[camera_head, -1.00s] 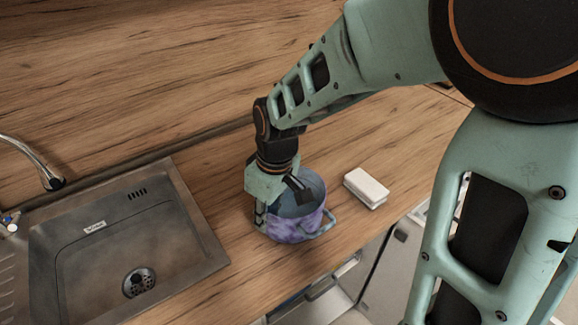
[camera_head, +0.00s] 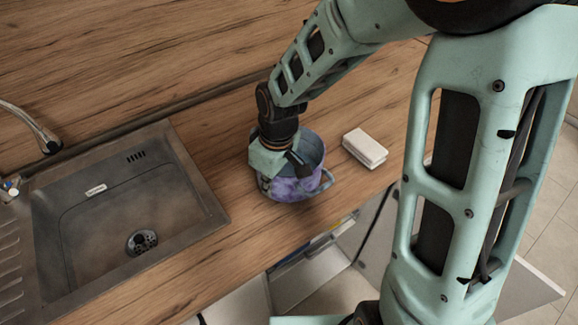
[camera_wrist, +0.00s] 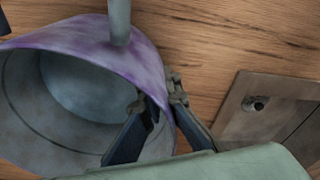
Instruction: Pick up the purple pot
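The purple pot (camera_head: 287,188), mottled purple outside and grey-blue inside, stands upright on the wooden worktop, right of the sink. A loop handle sticks out at its right. My gripper (camera_wrist: 163,93) is at the pot's left side in the head view, pointing down. In the wrist view, one finger is inside the pot (camera_wrist: 85,35) and the other outside, with the rim and wall pinched between them. The fingertips look closed on the wall. In the head view my gripper hides the pot's left rim.
A white block (camera_head: 364,147) lies on the worktop just right of the pot. The metal sink (camera_head: 110,225) with a tap (camera_head: 35,130) is at the left. The worktop's front edge is close below the pot, with open cabinet fronts beneath. The wooden splashback rises behind.

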